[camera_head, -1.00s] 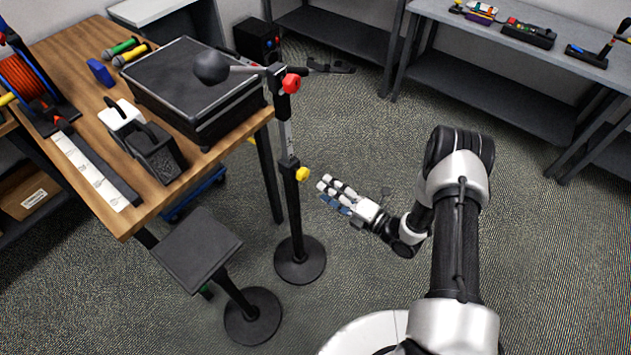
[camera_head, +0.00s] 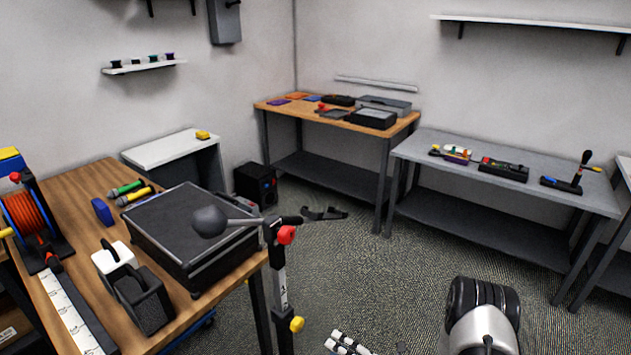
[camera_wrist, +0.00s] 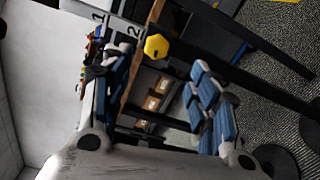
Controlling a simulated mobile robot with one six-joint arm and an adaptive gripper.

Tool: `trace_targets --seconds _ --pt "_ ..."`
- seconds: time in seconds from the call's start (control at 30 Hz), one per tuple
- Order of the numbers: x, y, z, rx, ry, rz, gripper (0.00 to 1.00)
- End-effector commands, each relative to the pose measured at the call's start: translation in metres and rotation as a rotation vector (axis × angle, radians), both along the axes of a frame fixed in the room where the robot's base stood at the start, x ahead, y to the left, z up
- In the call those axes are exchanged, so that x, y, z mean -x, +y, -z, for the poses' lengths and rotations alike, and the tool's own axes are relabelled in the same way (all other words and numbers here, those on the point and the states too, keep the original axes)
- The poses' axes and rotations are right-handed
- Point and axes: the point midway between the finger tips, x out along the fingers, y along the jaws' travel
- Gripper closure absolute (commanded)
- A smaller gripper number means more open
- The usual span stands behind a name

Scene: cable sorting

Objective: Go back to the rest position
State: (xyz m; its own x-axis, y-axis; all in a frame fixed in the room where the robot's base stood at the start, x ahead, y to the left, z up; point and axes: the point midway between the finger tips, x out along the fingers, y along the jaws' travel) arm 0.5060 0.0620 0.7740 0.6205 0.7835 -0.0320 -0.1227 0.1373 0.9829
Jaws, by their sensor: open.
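My gripper (camera_head: 348,343) shows only in part at the bottom edge of the head view, its pale finger segments right of the stand with the yellow knob (camera_head: 297,324). The wrist view also shows my gripper (camera_wrist: 160,85), its two blue-padded fingers spread apart, open, with nothing held between them. Beyond the fingers, the wrist view shows the yellow knob (camera_wrist: 156,47); contact with it cannot be told. My arm's dark and white joint stands at the lower right of the head view; the rest of the arm is cut off.
The adjustable stand (camera_head: 280,280) rises beside the wooden table (camera_head: 75,190), which carries a black case (camera_head: 185,225), a cable reel (camera_head: 25,215) and microphones. A grey bench (camera_head: 450,185) stands at the right. Carpeted floor (camera_head: 385,275) is open between them.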

Motion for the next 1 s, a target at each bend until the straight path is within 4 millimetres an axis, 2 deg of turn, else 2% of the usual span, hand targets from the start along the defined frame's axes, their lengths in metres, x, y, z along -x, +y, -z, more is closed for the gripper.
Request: trace_targets --seconds 0.17,0.3,0.43,0.53,0.67,0.77,0.87,1.0 --pt "-0.048 -0.016 -0.031 0.116 0.127 0.078 0.45" --pt "-0.087 -0.042 -0.071 0.195 0.294 0.236 0.45" --pt "-0.106 -0.069 -0.119 0.208 0.438 0.426 0.45" --pt "-0.107 -0.089 -0.159 0.177 0.544 0.588 0.45" --pt "-0.092 -0.111 -0.211 0.082 0.672 0.805 0.45" --pt "-0.067 -0.123 -0.249 -0.028 0.766 0.967 0.45" --pt "-0.032 -0.13 -0.282 -0.166 0.861 1.117 0.45" --pt "0.03 -0.13 -0.317 -0.394 0.998 1.301 0.45"
